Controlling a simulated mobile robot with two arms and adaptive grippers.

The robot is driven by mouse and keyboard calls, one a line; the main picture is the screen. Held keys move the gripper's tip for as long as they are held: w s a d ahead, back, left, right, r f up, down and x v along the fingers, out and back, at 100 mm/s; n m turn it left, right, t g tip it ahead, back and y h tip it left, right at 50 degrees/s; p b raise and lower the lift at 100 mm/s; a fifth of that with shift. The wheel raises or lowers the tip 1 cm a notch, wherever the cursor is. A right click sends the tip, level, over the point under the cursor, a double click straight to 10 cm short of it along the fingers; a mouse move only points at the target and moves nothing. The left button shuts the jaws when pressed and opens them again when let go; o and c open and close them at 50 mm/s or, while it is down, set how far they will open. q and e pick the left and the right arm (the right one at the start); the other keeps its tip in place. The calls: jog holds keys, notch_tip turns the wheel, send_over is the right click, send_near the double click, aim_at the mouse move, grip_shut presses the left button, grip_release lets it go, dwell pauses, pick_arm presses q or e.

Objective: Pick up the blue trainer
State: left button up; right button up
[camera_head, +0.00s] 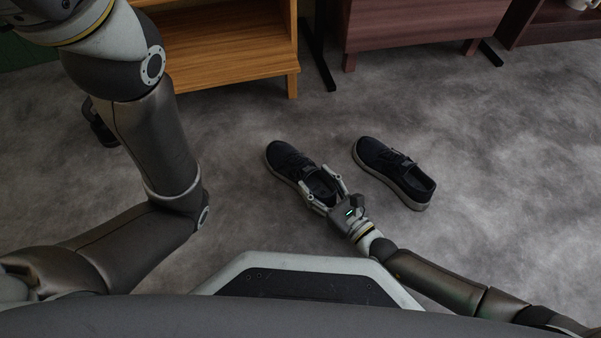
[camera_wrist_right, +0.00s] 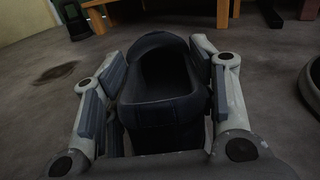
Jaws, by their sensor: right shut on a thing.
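Two dark blue trainers with pale soles are on the grey floor in the head view. The left trainer (camera_head: 290,163) has its heel end toward me. My right gripper (camera_head: 324,188) is shut on the heel of this trainer, one finger on each side. In the right wrist view the trainer's heel and opening (camera_wrist_right: 165,85) lie between the fingers of the right gripper (camera_wrist_right: 160,95). The other trainer (camera_head: 393,172) lies apart to the right, and its edge shows in the wrist view (camera_wrist_right: 312,90). My left arm is at the left; its gripper cannot be made out.
A wooden shelf unit (camera_head: 235,45) stands at the back left. A dark reddish cabinet (camera_head: 420,25) stands at the back middle, with another (camera_head: 552,22) at the far right. The floor around the trainers is clear.

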jog(key=shift+c, duration=1.3)
jog(key=shift+r, duration=0.15)
